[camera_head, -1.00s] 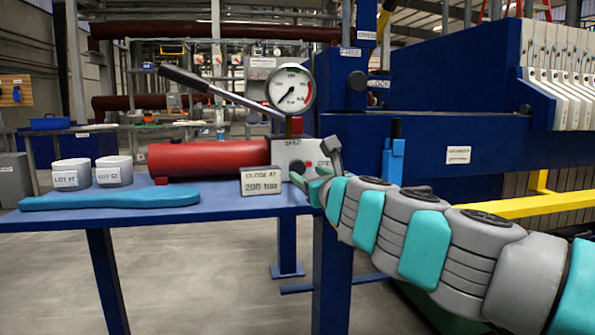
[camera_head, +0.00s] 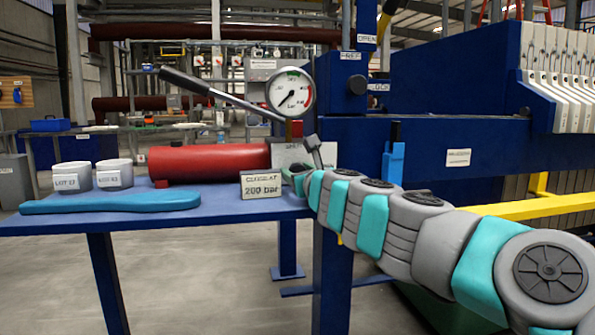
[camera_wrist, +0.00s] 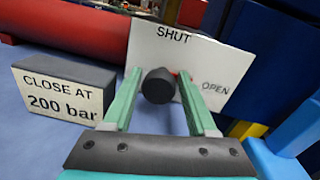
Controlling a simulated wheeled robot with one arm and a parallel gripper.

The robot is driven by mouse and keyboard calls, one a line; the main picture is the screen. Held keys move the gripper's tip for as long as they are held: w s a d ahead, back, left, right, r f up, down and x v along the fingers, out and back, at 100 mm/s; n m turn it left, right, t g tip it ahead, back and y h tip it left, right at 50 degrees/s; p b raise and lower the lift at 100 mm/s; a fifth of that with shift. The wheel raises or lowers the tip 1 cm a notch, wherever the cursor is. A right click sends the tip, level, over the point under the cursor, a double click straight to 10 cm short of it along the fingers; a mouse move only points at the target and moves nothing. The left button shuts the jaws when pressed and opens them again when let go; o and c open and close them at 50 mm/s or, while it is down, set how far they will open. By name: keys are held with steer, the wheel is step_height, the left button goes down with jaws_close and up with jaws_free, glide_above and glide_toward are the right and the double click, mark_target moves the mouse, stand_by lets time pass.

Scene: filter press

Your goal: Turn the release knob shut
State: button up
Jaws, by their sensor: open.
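The release knob (camera_wrist: 158,86) shows in the wrist view as a dark round end in front of a white plate (camera_wrist: 205,65) marked SHUT at the top and OPEN at the right. A little red shows behind the knob on its right side. My gripper (camera_wrist: 160,98) is open, with one green finger on each side of the knob. I cannot tell whether either finger touches it. In the head view my gripper (camera_head: 297,180) is small at the table's right end, and my arm and the sign hide the knob and most of the plate (camera_head: 288,154).
A "CLOSE AT 200 bar" sign (camera_head: 261,185) stands just left of my gripper. Behind it are a red cylinder (camera_head: 205,162), a pump lever (camera_head: 215,95) and a dial gauge (camera_head: 291,92). Two pots and a blue tool (camera_head: 110,202) are on the table's left. A light-blue block (camera_head: 393,160) stands right.

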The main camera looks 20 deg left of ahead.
jaws_close()
stand_by(0.3)
steer(key=shift+n+p, duration=0.3)
steer(key=n+p, duration=0.2)
steer(key=n, duration=0.1)
steer(key=shift+r, duration=0.1)
steer(key=n+h+p, duration=0.1)
steer(key=n+p, duration=0.2)
steer(key=n, duration=0.2)
steer(key=shift+s+a+n, duration=0.1)
steer(key=shift+n, duration=0.2)
steer(key=n+p, duration=0.2)
steer(key=n, duration=0.2)
steer(key=shift+f+h, duration=0.2)
steer(key=shift+h, duration=0.2)
steer(key=shift+f+n+p, duration=0.2)
steer(key=shift+n+p, duration=0.15)
steer(key=shift+n, duration=1.35)
steer(key=shift+a, duration=0.1)
